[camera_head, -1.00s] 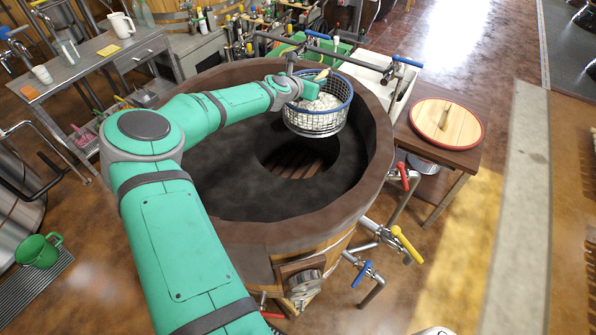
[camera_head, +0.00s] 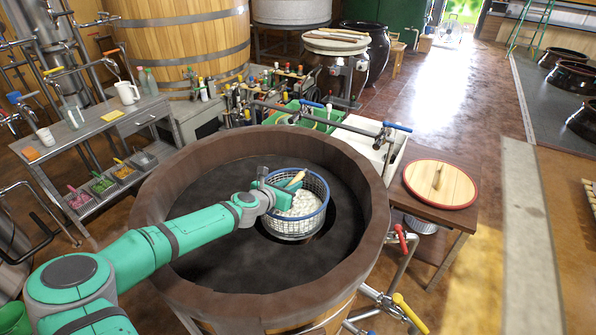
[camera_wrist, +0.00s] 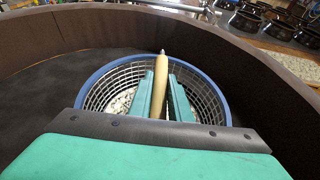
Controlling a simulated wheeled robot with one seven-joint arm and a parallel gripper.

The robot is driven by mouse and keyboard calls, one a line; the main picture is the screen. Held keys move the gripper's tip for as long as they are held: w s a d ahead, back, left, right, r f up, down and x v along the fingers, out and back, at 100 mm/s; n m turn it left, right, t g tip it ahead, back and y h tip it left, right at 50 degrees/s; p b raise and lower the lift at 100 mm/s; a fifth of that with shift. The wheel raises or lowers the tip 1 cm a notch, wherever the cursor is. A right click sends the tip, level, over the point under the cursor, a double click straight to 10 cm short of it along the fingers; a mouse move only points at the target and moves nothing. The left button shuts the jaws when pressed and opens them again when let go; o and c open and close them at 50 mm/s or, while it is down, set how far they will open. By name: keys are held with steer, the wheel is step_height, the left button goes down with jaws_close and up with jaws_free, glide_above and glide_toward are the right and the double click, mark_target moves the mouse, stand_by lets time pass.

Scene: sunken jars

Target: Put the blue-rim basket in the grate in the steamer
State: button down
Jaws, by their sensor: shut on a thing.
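The blue-rim basket (camera_head: 292,229) is a wire basket with pale contents and a wooden handle (camera_wrist: 161,85). It is at the round opening (camera_head: 333,222) in the steamer's dark floor; I cannot tell whether it rests on the grate or hangs just above it. The grate is hidden beneath it. The steamer (camera_head: 377,190) is a large round tub with a thick brown rim. My gripper (camera_head: 287,186) is shut on the handle, above the basket's contents. In the wrist view, my gripper's two green fingers (camera_wrist: 161,100) flank the handle.
A wooden lid with a red edge (camera_head: 440,184) lies on a small table right of the steamer. Pipes with coloured valve handles (camera_head: 398,126) stand close behind and right of it. A metal table (camera_head: 95,125) with a white mug is at the left.

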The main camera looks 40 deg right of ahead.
mark_target(268, 214)
steer(key=shift+s+a+f, duration=0.1)
steer(key=shift+a+f, duration=0.25)
steer(key=shift+f, duration=0.55)
steer(key=shift+s+a+f, duration=0.15)
steer(key=shift+a+f, duration=0.2)
steer(key=shift+f, duration=0.6)
steer(key=shift+s+a+f, duration=0.1)
steer(key=shift+a+f, duration=0.25)
steer(key=shift+f, duration=1.2)
steer(key=c, duration=1.6)
jaws_free()
steer(key=shift+f, duration=0.1)
steer(key=shift+c, duration=0.2)
steer(key=shift+r, duration=0.4)
steer(key=v, duration=1.2)
steer(key=shift+s+a+r, duration=0.1)
steer(key=shift+s+r, duration=0.05)
